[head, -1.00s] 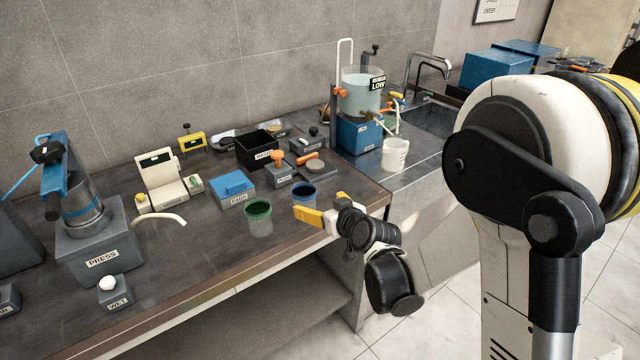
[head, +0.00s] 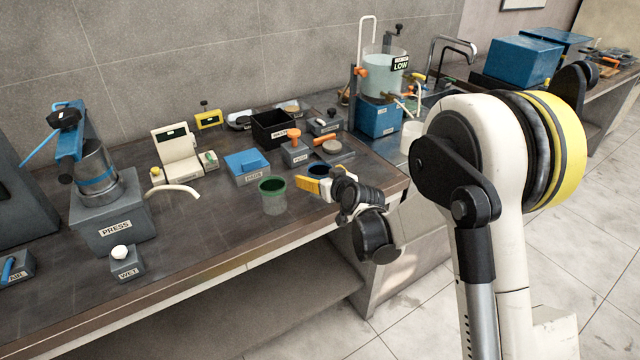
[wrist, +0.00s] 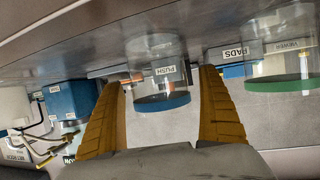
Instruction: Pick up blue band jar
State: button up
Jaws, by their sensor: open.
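The blue band jar (head: 318,170) stands near the front edge of the bench, mostly hidden behind my gripper's yellow fingers in the head view. My gripper (head: 311,186) is low at the bench edge, level and pointing toward the jar. In the wrist view, which is upside down, the clear jar with its blue band (wrist: 162,104) shows between the two spread fingers of my gripper (wrist: 160,85). No finger visibly touches it, and I cannot tell how deep it sits between them. My gripper is open and empty.
A green band jar (head: 272,196) stands close to the left. Behind are a blue PADS box (head: 246,166), a black bin (head: 273,130) and small grey button boxes (head: 296,152). A white cup (head: 411,137) stands right. The PRESS (head: 112,222) is far left.

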jog(key=shift+r, duration=0.1)
jog(key=c, duration=1.4)
jog(key=shift+r, duration=0.15)
